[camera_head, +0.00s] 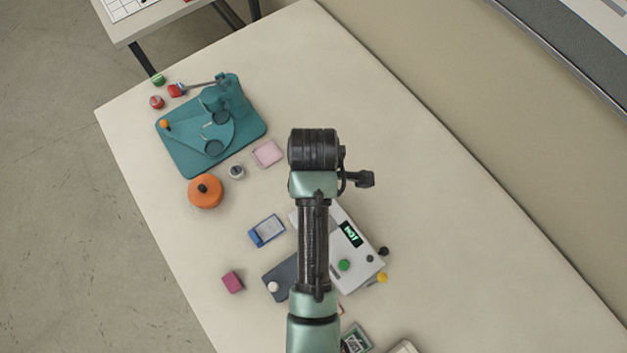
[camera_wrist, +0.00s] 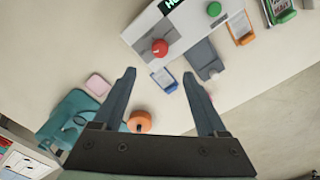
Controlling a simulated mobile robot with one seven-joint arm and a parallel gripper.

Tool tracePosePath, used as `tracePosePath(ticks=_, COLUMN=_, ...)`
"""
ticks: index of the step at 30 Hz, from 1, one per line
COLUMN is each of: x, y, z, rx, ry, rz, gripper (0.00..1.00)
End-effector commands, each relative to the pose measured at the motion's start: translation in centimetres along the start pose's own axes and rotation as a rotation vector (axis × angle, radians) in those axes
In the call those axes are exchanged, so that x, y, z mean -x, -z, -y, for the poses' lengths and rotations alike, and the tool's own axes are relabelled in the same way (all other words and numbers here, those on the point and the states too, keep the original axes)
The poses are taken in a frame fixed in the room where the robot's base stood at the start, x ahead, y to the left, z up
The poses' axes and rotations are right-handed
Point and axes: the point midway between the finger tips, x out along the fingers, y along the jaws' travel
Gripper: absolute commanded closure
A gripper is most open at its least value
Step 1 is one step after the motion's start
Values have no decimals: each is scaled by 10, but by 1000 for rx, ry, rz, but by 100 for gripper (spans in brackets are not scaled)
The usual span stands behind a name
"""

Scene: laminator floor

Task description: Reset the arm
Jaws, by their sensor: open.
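My arm reaches up over the middle of the table in the head view, and its own links hide the gripper there. In the wrist view my gripper (camera_wrist: 163,100) is open. Its two dark fingers stand well apart with nothing held between them. The grey-white laminator (camera_head: 350,240) with a lit green display lies partly under my arm. It also shows at the top of the wrist view (camera_wrist: 185,28), where a red knob (camera_wrist: 160,47) and a green button (camera_wrist: 214,9) are visible.
A teal press (camera_head: 220,125) stands at the table's far left, with an orange round pot (camera_head: 206,191) near it. A pink pad (camera_head: 267,154), a blue-edged card holder (camera_head: 267,231) and a magenta block (camera_head: 233,282) lie left of my arm. The table's right side is clear.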

Motion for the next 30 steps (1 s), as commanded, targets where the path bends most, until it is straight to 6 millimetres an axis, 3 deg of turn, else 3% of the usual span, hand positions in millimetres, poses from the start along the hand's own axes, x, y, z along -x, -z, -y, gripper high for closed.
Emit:
tracePosePath(ticks=21, x=3, y=0, z=0, rx=0, ry=-1, rz=0, gripper=25)
tracePosePath(ticks=23, x=9, y=2, z=-16, rx=-34, ry=-62, rz=-10, gripper=25)
tracePosePath(ticks=26, x=32, y=8, z=-59, rx=-138, ry=-240, rz=-51, gripper=25)
tracePosePath(ticks=29, x=79, y=16, z=-112, rx=-285, ry=-488, rz=-144, gripper=25)
tracePosePath(ticks=30, x=104, y=19, z=-132, rx=-347, ry=-591, rz=-196, gripper=25)
